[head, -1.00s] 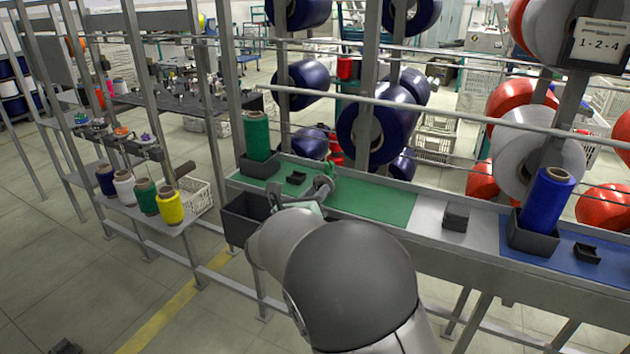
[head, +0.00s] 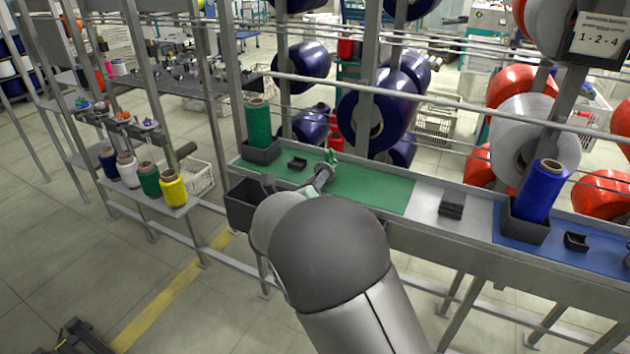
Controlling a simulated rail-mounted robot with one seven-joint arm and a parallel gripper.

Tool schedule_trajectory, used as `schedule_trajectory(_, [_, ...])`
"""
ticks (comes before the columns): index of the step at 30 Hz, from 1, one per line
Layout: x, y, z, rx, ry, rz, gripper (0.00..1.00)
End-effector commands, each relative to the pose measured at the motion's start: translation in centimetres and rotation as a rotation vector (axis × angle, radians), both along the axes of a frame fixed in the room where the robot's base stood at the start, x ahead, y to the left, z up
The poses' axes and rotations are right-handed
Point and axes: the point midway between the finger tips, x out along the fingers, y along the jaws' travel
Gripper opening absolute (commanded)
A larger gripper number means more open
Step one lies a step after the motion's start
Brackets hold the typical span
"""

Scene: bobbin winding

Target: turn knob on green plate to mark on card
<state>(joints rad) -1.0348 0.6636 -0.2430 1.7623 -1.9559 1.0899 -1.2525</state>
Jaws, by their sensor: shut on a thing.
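The green plate (head: 385,194) lies on the left part of the long grey bench in the head view. My gripper (head: 322,178) is at the plate's front edge, left of its middle, mostly hidden behind my own arm. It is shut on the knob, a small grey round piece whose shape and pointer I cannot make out. A small green upright part (head: 331,157) stands just behind it. The card (head: 600,40) hangs on a post at the upper right and reads "1-2-4". The knob's mark and setting are too small or hidden to read.
A green spool (head: 258,122) stands in a dark holder at the plate's left end, near a small black block (head: 297,163). A dark bin (head: 243,204) hangs in front. A blue spool (head: 541,190) stands at right. Horizontal rails cross behind the bench.

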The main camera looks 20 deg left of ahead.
Motion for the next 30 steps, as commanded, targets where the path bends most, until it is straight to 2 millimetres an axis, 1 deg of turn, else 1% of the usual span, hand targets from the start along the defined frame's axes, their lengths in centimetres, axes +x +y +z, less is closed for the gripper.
schedule_trajectory(10, [-0.1,0.0,-0.1,0.0,0.001,0.0,0.31])
schedule_trajectory(14, [-1.1,0.3,-0.1,0.0,0.002,0.002,0.31])
schedule_trajectory(17, [-2.8,0.5,-0.2,0.001,0.003,0.004,0.31])
schedule_trajectory(27, [-11.1,1.6,-0.2,-0.001,0.002,0.005,0.31])
schedule_trajectory(30, [-13.3,1.9,-0.2,-0.001,0.002,0.005,0.31])
